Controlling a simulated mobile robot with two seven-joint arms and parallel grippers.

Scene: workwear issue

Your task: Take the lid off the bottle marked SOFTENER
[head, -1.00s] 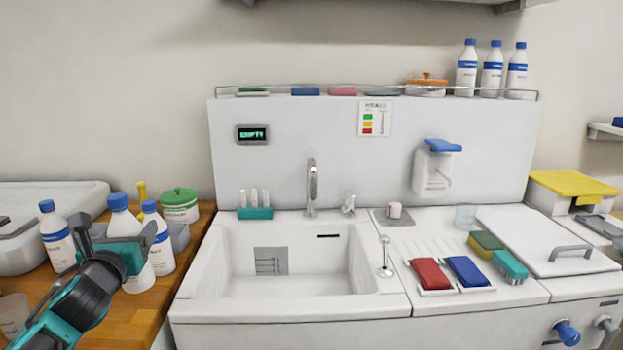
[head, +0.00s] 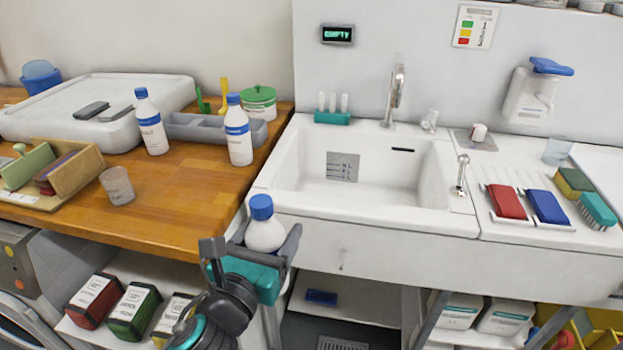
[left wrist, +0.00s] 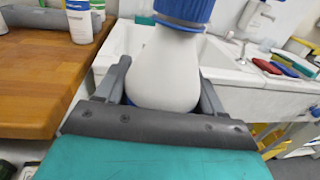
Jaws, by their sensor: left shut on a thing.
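My left gripper (head: 252,246) is shut around a white bottle (head: 265,236) with a blue lid (head: 261,207). The bottle is roughly upright, in front of the counter edge and the sink's left corner. In the left wrist view the bottle (left wrist: 168,78) sits between the fingers, with its blue lid (left wrist: 185,9) on top. No name can be read on it, so I cannot tell whether it is SOFTENER. Two similar blue-lidded bottles, a left one (head: 151,128) and a right one (head: 239,140), stand on the wooden counter; their print is too small to read. My right gripper is out of view.
The wooden counter (head: 165,195) has free room at its front. A clear cup (head: 117,186), a grey tray (head: 190,128) and a green-lidded tub (head: 259,102) stand on it. The empty white sink (head: 290,175) is to the right. Several boxes sit on a shelf below.

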